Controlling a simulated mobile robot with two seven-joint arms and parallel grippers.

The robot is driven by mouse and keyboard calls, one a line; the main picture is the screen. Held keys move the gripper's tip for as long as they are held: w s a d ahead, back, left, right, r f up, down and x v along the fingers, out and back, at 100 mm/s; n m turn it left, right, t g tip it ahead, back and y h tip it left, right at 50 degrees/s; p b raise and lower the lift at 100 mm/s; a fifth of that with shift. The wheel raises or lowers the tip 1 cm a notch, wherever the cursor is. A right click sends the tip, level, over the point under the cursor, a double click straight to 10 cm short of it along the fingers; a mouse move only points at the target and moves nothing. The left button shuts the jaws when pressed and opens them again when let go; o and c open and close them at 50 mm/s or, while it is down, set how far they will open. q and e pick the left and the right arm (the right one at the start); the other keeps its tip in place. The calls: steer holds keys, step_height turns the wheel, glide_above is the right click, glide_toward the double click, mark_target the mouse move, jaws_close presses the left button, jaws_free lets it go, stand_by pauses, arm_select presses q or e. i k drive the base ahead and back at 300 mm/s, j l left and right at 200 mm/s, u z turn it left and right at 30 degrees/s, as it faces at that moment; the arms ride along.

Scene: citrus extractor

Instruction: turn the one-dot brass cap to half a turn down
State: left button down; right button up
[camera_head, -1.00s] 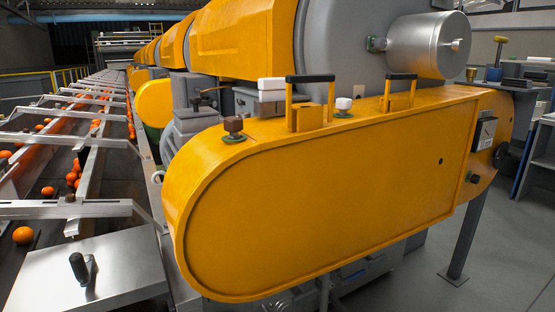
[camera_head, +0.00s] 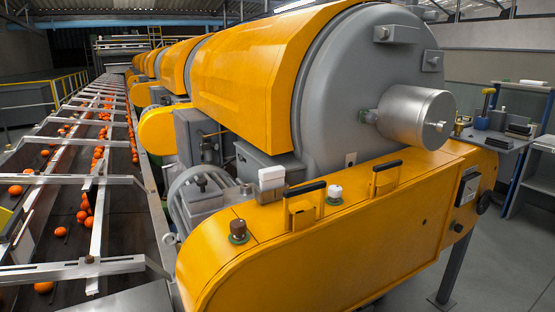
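A small brown cap (camera_head: 238,228) sits on a green ring on top of the yellow housing (camera_head: 330,255), near its left end. A second cap, white (camera_head: 335,192), sits on a green ring farther right on the same top, between two black-handled brackets. Dots on either cap are too small to make out, so I cannot tell which is the one-dot brass cap or how it is turned. Neither of my grippers can be made out in the view.
Black handles on yellow brackets (camera_head: 304,190) (camera_head: 388,166) stand up beside the caps. A white block (camera_head: 271,178) is behind the brown cap. A silver cylinder (camera_head: 417,116) juts out above the right part. Conveyors with oranges (camera_head: 90,200) run along the left.

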mark_target(459, 127)
steer(key=z, duration=1.25)
steer(key=i+l+z, duration=0.35)
steer(key=i, duration=0.15)
steer(key=i+l+z, duration=0.3)
steer(key=i, duration=0.25)
steer(key=i+z, duration=0.35)
steer(key=i, duration=0.2)
steer(key=i+u, duration=0.2)
steer(key=i, duration=0.2)
steer(key=i+l+u, duration=0.2)
steer(key=i, duration=0.15)
steer(key=i+l+u, duration=0.1)
steer(key=i+u, duration=0.15)
steer(key=i, duration=0.15)
steer(key=i+l+u, duration=0.2)
steer(key=u, duration=0.25)
steer(key=i+l+u, duration=0.3)
steer(key=u, duration=0.2)
steer(key=i+l+u, duration=0.2)
steer(key=l+u, duration=0.25)
steer(key=i+l+u, duration=0.15)
steer(key=l+u, duration=0.3)
steer(key=j, duration=0.1)
